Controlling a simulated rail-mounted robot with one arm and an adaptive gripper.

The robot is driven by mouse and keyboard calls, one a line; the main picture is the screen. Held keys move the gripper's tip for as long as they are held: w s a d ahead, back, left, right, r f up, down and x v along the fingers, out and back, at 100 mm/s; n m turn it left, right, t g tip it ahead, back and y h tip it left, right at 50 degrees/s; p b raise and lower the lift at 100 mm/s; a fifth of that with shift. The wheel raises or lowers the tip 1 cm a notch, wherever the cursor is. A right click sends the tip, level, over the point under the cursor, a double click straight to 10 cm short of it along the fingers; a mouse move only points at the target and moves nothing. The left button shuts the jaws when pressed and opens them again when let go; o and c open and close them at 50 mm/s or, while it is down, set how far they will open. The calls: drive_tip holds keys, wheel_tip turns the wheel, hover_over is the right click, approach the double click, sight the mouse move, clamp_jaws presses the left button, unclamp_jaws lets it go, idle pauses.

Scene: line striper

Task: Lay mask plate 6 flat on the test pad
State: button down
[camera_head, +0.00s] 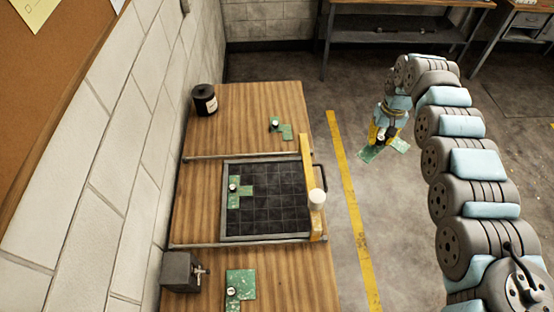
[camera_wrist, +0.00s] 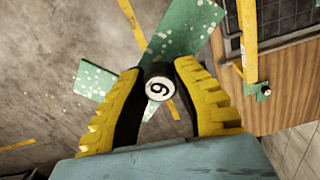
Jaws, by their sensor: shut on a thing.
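My gripper (camera_head: 382,133) is shut on the dark knob (camera_wrist: 159,86) of a green, white-speckled mask plate (camera_head: 400,145). The knob's white top bears a single digit that reads as 6 or 9 depending on the way round. The plate hangs over the floor, right of the table and of the yellow floor line. In the wrist view, parts of the plate (camera_wrist: 185,25) show beyond and left of my gripper (camera_wrist: 160,68). The test pad (camera_head: 275,212) is a black gridded square in a grey frame on the table. Another green plate (camera_head: 246,190) with a knob lies at its left side.
A yellow bar (camera_head: 306,165) with a white knob (camera_head: 317,198) runs along the pad's right edge. Other green plates lie behind (camera_head: 286,131) and in front (camera_head: 243,280) of the pad. A black canister (camera_head: 205,100) and a dark box (camera_head: 180,271) stand by the left wall.

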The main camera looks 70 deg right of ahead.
drive_tip(key=w+a+f+n+b, duration=0.1)
drive_tip(key=w+f+n+b, duration=0.2)
drive_tip(key=w, duration=0.5)
drive_tip(key=w+a+f+n+b, duration=0.1)
drive_tip(key=w+f+n, duration=0.1)
drive_tip(key=w+f, duration=0.45)
drive_tip(key=n+b, duration=0.3)
drive_tip(key=n, duration=0.2)
hover_over(274, 190)
wheel_tip(274, 190, down, 7)
drive_tip(key=shift+g, duration=0.3)
drive_tip(key=shift+w+f+b, duration=0.15)
drive_tip(key=shift+f+b, duration=3.65)
drive_tip(key=shift+f, duration=3.6)
drive_tip(key=shift+f, duration=0.6)
drive_tip(key=shift+f, duration=0.1)
drive_tip(key=shift+f+b, duration=0.3)
drive_tip(key=shift+b, duration=0.15)
